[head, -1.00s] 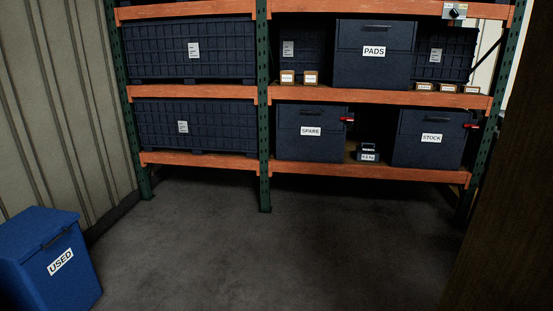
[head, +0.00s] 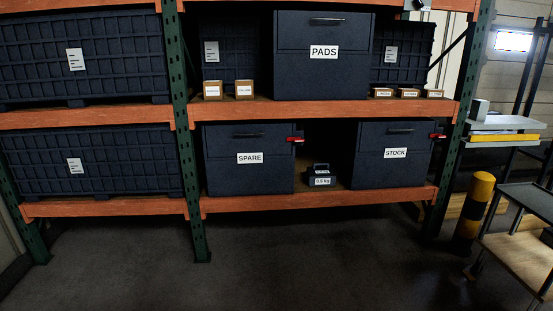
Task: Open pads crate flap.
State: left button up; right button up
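The pads crate (head: 321,76) is a dark blue-grey box with a white PADS label. It stands on the upper orange shelf of the rack, right of the middle upright. Its upper front panel, the flap (head: 323,33), carries a dark bar handle (head: 327,19) near the top and looks shut. The top of the crate is close to the picture's upper edge. Neither of my grippers shows in the head view.
Below stand the SPARE crate (head: 249,175) and STOCK crate (head: 392,170), each with a red latch. Small boxes (head: 243,89) flank the pads crate. A yellow-black post (head: 473,210) and cart (head: 520,235) stand right. Floor (head: 300,260) in front is clear.

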aim_at(296, 29)
jog(key=i+j+z, duration=0.1)
jog(key=i+z, duration=0.35)
jog(key=i, duration=1.15)
